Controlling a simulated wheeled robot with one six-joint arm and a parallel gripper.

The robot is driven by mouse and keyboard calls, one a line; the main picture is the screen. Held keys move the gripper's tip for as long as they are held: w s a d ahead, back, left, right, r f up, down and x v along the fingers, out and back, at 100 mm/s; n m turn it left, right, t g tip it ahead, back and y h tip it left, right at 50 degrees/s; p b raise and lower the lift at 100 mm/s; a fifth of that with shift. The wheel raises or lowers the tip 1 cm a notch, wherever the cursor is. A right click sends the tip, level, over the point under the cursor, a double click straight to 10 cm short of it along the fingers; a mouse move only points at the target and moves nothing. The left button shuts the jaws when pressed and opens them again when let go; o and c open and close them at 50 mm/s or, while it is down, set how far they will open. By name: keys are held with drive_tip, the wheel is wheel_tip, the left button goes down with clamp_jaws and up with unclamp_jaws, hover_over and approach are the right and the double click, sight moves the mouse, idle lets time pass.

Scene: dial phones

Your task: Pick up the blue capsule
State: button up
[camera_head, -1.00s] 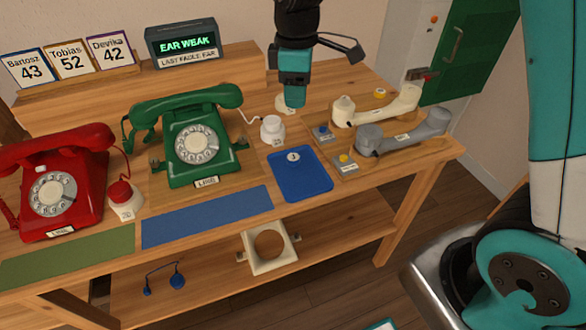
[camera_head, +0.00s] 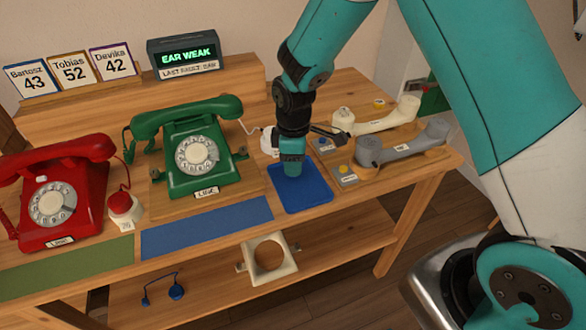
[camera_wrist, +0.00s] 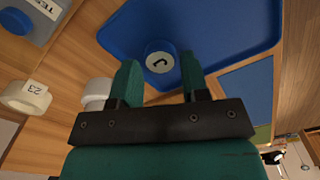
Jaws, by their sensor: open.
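A small round blue capsule with a white top marked with a dark sign (camera_wrist: 159,62) sits on the blue tray (camera_wrist: 225,25). In the head view my gripper (camera_head: 291,172) is low over the blue tray (camera_head: 318,194) and hides the capsule. In the wrist view my gripper (camera_wrist: 159,75) is open, with one green finger on each side of the capsule's near part. I cannot tell whether the fingers touch it.
The green phone (camera_head: 197,155) stands left of the tray, beside a blue mat (camera_head: 207,228). Cream (camera_head: 380,120) and grey (camera_head: 405,143) handsets lie to the right. A white round piece (camera_wrist: 98,92) is close to the left finger. A red phone (camera_head: 53,200) is far left.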

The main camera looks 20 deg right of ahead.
drive_tip(key=shift+f, duration=0.85)
drive_tip(key=c, duration=0.6)
drive_tip(key=shift+r, duration=0.1)
